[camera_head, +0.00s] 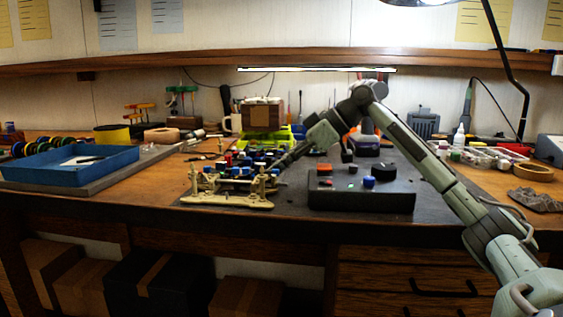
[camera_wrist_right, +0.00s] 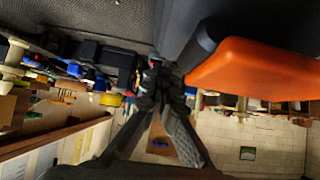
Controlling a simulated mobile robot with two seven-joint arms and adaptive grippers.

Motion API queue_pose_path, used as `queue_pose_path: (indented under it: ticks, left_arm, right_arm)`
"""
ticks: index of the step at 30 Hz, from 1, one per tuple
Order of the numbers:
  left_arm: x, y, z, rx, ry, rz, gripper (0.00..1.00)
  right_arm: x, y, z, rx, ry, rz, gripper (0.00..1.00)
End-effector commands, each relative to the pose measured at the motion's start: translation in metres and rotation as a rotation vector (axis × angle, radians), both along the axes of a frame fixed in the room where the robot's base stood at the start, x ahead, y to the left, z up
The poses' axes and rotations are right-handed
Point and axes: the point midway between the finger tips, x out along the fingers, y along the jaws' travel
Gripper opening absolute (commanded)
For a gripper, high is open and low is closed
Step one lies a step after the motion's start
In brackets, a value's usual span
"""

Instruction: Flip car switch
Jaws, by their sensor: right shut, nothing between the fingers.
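The car (camera_head: 228,202) is a beige chassis with upright posts, crowded with small blue, red and black parts, on the dark mat at mid-bench. My right gripper (camera_head: 280,167) reaches down from the right to the car's right side. Its fingers are shut and empty; the wrist view shows the tips (camera_wrist_right: 154,62) together beside dark and coloured parts. I cannot tell whether they touch the car. The switch is too small to pick out. My left gripper is not in view.
A black control box (camera_head: 365,195) with knobs and buttons stands right of the car. A blue tray (camera_head: 70,165) lies at the left. An orange object (camera_wrist_right: 250,72) looms close in the wrist view. A shelf (camera_head: 200,60) runs above the bench.

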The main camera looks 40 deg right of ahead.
Motion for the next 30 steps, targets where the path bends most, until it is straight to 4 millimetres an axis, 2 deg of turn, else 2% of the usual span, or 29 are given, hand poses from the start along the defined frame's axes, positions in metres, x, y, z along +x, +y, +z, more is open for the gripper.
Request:
queue_pose_path:
  ticks: [1,10,21,30]
  left_arm:
    - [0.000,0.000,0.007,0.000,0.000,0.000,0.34]
    - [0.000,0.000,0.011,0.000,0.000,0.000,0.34]
    - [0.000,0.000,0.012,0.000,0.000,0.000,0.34]
    - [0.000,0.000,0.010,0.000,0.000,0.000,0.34]
  right_arm:
    - [0.000,-0.001,0.010,-0.009,-0.005,-0.002,0.00]
    - [-0.002,-0.003,0.017,-0.014,-0.010,-0.007,0.00]
    - [-0.040,-0.029,0.053,-0.013,-0.015,-0.009,0.00]
    - [-0.055,-0.038,0.061,-0.008,-0.010,-0.005,0.00]
